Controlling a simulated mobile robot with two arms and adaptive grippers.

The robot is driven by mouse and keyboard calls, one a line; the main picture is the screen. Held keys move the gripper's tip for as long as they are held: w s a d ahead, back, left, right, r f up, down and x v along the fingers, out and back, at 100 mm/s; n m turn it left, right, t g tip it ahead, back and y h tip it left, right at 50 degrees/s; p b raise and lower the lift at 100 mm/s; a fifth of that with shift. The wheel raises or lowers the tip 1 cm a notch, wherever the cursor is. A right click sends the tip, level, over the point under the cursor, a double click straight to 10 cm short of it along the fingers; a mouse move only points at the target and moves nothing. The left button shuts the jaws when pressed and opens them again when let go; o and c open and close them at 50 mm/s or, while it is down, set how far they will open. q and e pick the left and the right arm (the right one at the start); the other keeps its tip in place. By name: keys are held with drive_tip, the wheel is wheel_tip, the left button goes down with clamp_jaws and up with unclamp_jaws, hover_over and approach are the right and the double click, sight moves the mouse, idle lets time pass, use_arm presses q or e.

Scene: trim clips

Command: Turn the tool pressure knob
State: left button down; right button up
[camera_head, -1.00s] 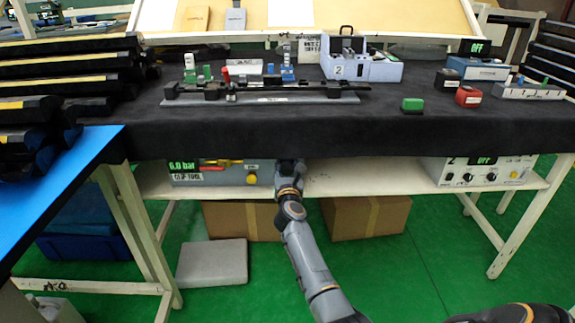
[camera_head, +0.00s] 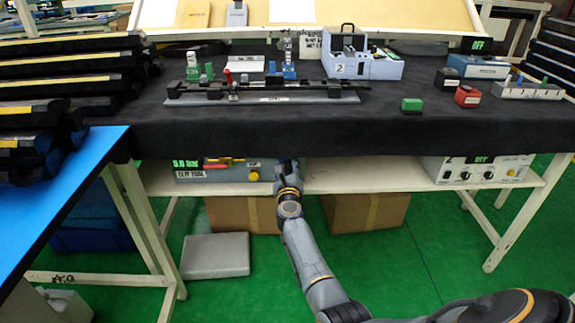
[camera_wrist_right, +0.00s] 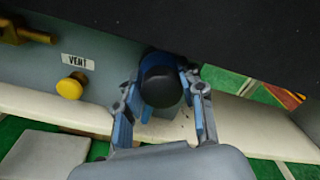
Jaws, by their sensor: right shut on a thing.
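The grey clip tool unit (camera_head: 215,176) sits on the shelf under the table, with a green pressure readout (camera_head: 187,164) whose digits are small and look like 5.0 or 9.0 bar. My right gripper (camera_head: 287,168) reaches under the table edge at the unit's right end. In the right wrist view, my right gripper (camera_wrist_right: 162,88) is shut on the black pressure knob (camera_wrist_right: 160,85), with one blue-padded finger on each side. The yellow vent button (camera_wrist_right: 71,87) is left of it, under a VENT label. My left gripper is not in view.
The dark table edge (camera_wrist_right: 220,40) hangs just above my right gripper. The white shelf (camera_head: 335,180) runs below it, with cardboard boxes (camera_head: 365,212) underneath. A second unit (camera_head: 470,170) with knobs stands further right on the shelf.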

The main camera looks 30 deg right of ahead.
idle(0.5)
drive_tip(key=o, duration=1.2)
